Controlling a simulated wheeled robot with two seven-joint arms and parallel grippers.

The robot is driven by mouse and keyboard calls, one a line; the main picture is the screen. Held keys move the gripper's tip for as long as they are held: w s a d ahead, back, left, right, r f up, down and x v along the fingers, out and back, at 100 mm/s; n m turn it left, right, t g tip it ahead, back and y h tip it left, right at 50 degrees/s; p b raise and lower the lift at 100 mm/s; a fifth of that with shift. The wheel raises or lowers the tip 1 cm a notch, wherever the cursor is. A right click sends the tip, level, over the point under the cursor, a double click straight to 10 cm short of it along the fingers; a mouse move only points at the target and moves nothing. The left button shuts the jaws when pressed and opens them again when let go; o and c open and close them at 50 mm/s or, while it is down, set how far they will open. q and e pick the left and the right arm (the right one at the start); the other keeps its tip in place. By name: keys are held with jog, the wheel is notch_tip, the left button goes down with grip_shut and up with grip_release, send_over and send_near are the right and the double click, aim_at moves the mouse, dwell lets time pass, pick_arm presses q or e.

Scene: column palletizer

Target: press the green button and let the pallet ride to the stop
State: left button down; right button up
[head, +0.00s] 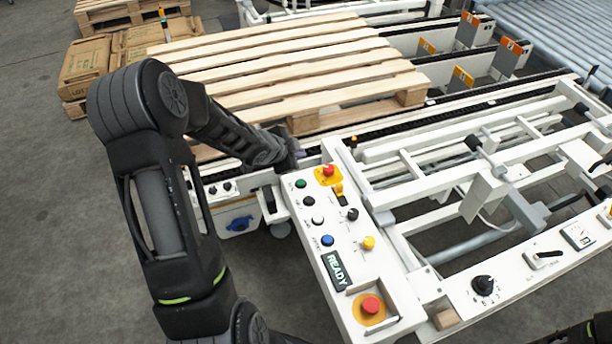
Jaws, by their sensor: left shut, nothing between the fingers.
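The green button (300,183) sits at the far left corner of a white control panel (345,262). My left gripper (297,158) is shut and empty, just beyond the green button in the picture; its fingertips are small and dark, and the button's top shows uncovered. The wooden pallet (290,88) lies empty and flat on the chain conveyor behind the panel. White brackets with orange tops (467,30) stand to the pallet's right; I cannot tell which is the stop. My right gripper is out of view.
The panel also carries black, white, blue (327,240) and yellow (368,243) buttons, two red mushroom buttons (370,305) and a READY display (336,271). A white frame (470,160) fills the right. Cartons (85,68) on a pallet stand at far left. Grey floor is clear at left.

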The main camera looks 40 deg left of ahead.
pick_arm(q)
jog(key=b, duration=0.7)
send_over(299, 184)
notch_tip(299, 184, down, 7)
jog(key=shift+r, duration=0.2)
jog(key=shift+f+b, duration=0.9)
jog(key=shift+f, duration=0.2)
jog(key=shift+f, duration=0.1)
dwell(0.8)
jog(key=shift+f+b, duration=0.3)
